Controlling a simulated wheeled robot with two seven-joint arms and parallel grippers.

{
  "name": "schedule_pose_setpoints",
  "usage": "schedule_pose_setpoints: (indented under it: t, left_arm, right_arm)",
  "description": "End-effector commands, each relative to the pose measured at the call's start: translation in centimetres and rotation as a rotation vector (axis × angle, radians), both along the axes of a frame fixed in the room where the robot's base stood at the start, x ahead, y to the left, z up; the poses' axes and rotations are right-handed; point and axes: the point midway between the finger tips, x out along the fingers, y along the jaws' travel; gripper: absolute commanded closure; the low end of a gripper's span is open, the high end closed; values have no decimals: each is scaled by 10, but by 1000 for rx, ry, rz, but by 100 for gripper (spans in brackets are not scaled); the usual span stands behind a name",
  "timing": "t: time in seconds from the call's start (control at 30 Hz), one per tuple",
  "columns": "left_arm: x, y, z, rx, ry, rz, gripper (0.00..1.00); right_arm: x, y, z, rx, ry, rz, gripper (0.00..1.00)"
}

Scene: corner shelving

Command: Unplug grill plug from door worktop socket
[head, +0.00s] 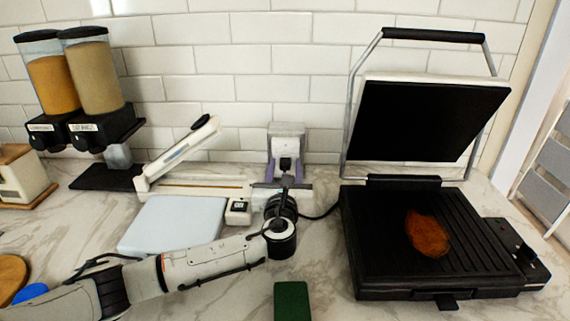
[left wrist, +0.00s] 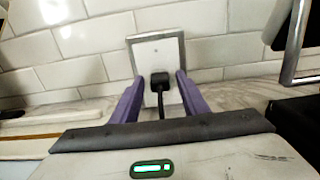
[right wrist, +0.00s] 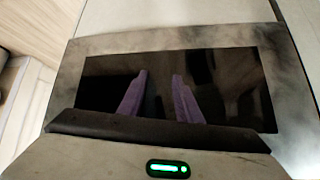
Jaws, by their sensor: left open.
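The black grill plug (head: 285,163) sits in the pale wall socket (head: 288,130) on the tiled wall, left of the grill (head: 355,270). In the left wrist view, the plug (left wrist: 160,80) is in the socket plate (left wrist: 170,49), with its cord hanging down. My left gripper (head: 286,168) is open in front of the socket. Its purple fingers (left wrist: 155,92) stand on either side of the plug, with visible gaps. My right gripper (right wrist: 158,78) is outside the head view. In the right wrist view its purple fingers are apart and empty over a dark glossy panel (right wrist: 230,80).
The grill's lid is raised, and a brown piece of food (head: 427,234) lies on its plate. A white slicer-like device (head: 180,155) and a pale board (head: 170,225) are left of the socket. Two dispensers (head: 95,75) stand farther left. A green block (head: 292,300) is at the front.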

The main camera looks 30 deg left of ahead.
Motion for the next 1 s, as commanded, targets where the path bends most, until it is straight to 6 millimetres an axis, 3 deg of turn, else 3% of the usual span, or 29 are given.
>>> schedule_pose_setpoints:
  t: [0.77,1.0]
  left_arm:
    - [0,0,-1,0,1,0,59]
    - [0,0,0,0,1,0,96]
  right_arm:
    - [0,0,6,0,1,0,69]
    - [0,0,6,0,1,0,69]
